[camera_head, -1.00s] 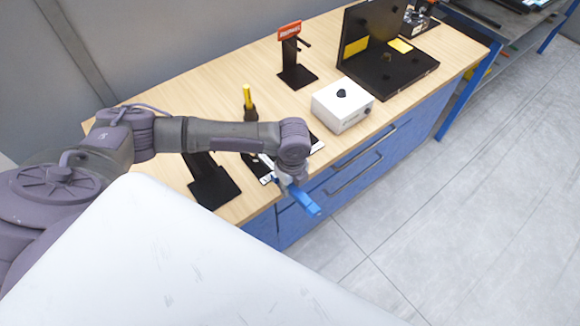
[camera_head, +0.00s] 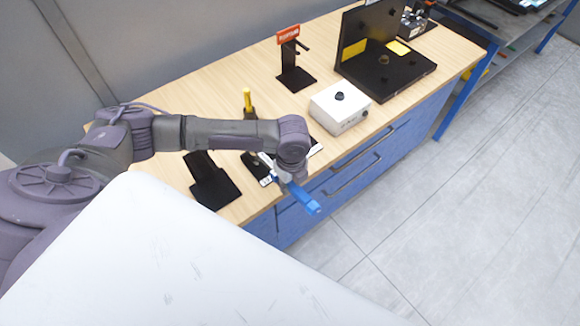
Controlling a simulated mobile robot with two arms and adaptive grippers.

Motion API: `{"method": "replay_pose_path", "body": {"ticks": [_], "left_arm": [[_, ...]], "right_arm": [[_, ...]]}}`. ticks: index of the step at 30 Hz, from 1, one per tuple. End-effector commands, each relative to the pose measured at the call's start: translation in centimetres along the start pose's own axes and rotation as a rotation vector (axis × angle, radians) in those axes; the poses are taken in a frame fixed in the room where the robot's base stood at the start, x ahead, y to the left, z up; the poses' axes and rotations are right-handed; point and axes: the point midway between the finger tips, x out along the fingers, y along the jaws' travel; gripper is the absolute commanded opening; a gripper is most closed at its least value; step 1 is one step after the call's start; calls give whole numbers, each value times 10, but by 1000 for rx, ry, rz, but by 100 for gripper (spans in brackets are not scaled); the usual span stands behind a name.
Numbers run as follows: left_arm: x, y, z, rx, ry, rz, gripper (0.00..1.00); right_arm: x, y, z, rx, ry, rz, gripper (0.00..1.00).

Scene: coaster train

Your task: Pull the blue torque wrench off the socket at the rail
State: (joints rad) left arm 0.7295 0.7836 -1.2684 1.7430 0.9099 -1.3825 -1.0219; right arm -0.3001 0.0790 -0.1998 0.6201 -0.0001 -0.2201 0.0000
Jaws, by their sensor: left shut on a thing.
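The blue torque wrench (camera_head: 304,201) sticks out past the front edge of the wooden workbench, its blue handle pointing down to the right. My left gripper (camera_head: 285,176) is shut on the wrench near the bench's front edge. My wrist hides most of the gripper and the inner end of the wrench. A pale rail (camera_head: 268,180) shows partly beside and behind the gripper. The socket is hidden, so I cannot tell whether the wrench touches it. My right gripper is not in view.
On the wooden bench (camera_head: 225,80) stand a yellow-handled tool (camera_head: 248,100), a white box with a black knob (camera_head: 340,108), a black stand with a red label (camera_head: 295,75) and a black angled fixture (camera_head: 385,75). An empty black stand (camera_head: 212,188) is at left. Floor is clear at right.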

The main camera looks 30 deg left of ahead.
Motion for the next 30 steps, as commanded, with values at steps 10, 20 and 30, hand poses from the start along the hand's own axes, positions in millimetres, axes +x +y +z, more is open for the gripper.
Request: {"method": "replay_pose_path", "body": {"ticks": [10, 20, 30], "left_arm": [[-20, -2, 2, -1, -1, -5, 0], [-38, -1, 2, -1, -1, -4, 0], [-46, -1, 3, -1, -2, -4, 0]], "right_arm": [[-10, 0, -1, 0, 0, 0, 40], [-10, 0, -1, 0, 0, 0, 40], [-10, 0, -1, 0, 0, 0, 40]]}}
